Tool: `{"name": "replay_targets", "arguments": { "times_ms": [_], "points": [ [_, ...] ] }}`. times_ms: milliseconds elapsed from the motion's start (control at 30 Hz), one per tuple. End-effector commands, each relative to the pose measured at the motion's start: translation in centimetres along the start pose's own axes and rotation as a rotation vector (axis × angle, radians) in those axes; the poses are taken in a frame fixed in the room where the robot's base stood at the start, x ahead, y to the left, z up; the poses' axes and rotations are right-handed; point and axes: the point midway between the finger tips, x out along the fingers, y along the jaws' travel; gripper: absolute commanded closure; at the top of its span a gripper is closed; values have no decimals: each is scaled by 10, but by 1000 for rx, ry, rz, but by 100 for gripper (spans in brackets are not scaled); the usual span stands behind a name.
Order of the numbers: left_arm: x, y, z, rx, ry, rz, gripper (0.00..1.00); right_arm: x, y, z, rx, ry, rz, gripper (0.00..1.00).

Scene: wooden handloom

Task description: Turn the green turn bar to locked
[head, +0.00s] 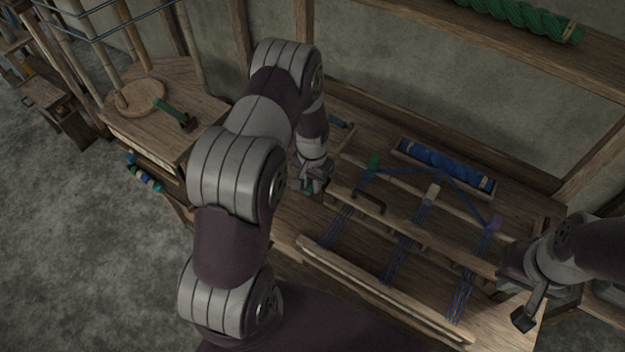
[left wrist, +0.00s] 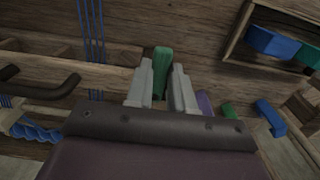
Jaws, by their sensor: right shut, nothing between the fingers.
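The green turn bar (left wrist: 161,68) shows in the left wrist view as a short upright green block against the wooden loom. My left gripper (left wrist: 163,80) has one pale finger on each side of it, with hardly any gap visible. In the head view my left gripper (head: 313,180) is at the left end of the loom, and only a bit of green shows beneath it. The bar's catch is hidden there, so its angle to the locked position cannot be told. My right gripper (head: 523,318) is shut and empty at the loom's right end.
The loom carries blue warp threads (head: 402,258), a dark handle (head: 369,202) and a tray (head: 402,141) with a blue roll (head: 447,166). A wooden front beam (head: 385,292) runs below.

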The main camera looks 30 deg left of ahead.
Motion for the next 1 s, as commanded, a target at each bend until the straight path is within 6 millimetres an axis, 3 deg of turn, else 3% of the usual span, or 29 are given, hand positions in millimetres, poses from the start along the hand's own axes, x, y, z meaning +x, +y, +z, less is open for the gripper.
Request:
{"name": "replay_targets", "arguments": {
  "times_ms": [67,467,1000],
  "points": [
    [0,0,0,0,0,0,100,0,0,0,0,0,0,100],
    [-1,2,0,-46,0,0,100,1,0,0,0,0,0,100],
    [-1,17,-5,-480,2,0,100,11,0,1,0,0,0,100]
  ]
}}
